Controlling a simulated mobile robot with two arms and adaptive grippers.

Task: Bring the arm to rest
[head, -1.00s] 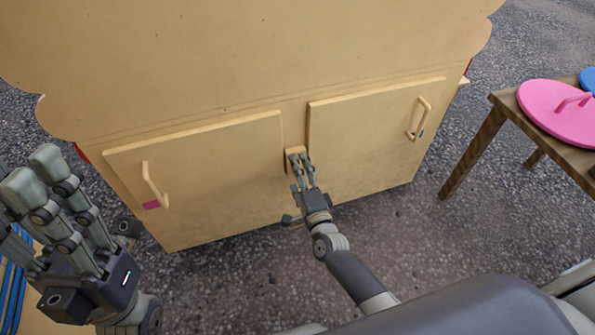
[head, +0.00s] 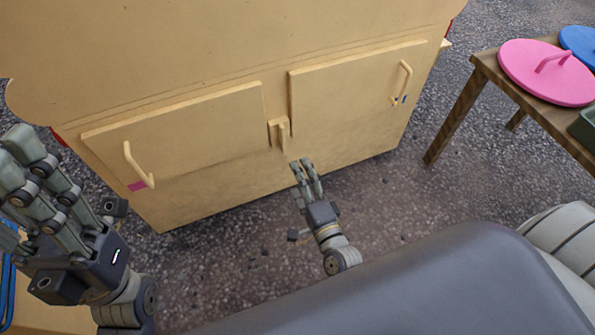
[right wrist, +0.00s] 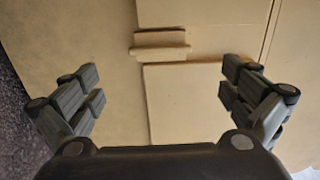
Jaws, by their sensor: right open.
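My right gripper (head: 305,172) is open and empty, in front of the tan cabinet (head: 345,140). It is a short way below and apart from the small wooden latch (head: 282,132) between the two doors. The right wrist view shows its fingers spread wide (right wrist: 162,86), with the latch (right wrist: 160,45) beyond them and nothing between them. My left gripper (head: 65,200) is at the left edge, fingers raised and spread from the thumb, with nothing seen in it. The left door (head: 185,135) and the right door (head: 350,90) look shut.
The left door has a handle (head: 137,165) and a pink mark (head: 138,186); the right door has a handle (head: 403,84). A wooden table (head: 480,62) at right bears a pink lid (head: 545,75), a blue lid (head: 580,42) and a green container (head: 585,128). The paved ground (head: 400,205) between is clear.

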